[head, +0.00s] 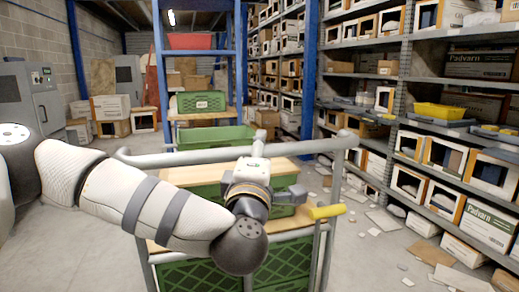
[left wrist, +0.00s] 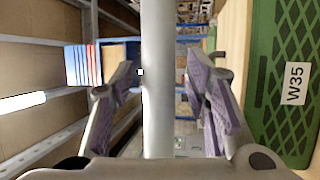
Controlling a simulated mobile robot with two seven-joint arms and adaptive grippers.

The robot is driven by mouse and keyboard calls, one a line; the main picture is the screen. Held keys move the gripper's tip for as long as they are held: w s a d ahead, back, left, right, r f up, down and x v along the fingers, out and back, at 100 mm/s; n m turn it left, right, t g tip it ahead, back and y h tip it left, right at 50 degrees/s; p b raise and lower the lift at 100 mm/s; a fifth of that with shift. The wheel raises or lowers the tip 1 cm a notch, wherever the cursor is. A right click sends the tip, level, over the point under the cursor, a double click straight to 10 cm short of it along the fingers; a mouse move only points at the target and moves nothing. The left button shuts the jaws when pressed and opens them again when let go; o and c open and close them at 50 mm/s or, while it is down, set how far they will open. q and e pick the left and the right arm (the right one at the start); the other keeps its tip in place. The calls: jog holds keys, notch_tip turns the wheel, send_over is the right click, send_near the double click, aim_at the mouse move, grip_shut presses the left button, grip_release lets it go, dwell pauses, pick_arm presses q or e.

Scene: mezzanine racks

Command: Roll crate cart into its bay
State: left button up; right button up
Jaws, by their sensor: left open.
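The crate cart has grey tube rails (head: 300,150), wooden decks (head: 180,176) and green crates (head: 285,262). A yellow-gripped lever (head: 326,212) stands at its right side. My left arm reaches over the cart from the left, and its gripper (head: 258,150) is at the cart's far top rail. In the left wrist view the grey rail (left wrist: 157,80) runs between the two open, purple-padded fingers of the left gripper (left wrist: 160,95), with gaps on both sides. A green crate labelled W35 (left wrist: 270,90) is beside it. My right gripper is out of view. I cannot tell which opening is the bay.
Beyond the cart stands a blue-framed rack (head: 160,60) with a red crate (head: 190,41) and a labelled green crate (head: 200,102). Loaded shelves (head: 405,80) line the right side. Papers and rubble (head: 385,220) litter the floor there. A grey cabinet (head: 45,105) stands left.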

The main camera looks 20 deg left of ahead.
pick_arm(q)
jog(key=shift+w, duration=0.2)
grip_shut()
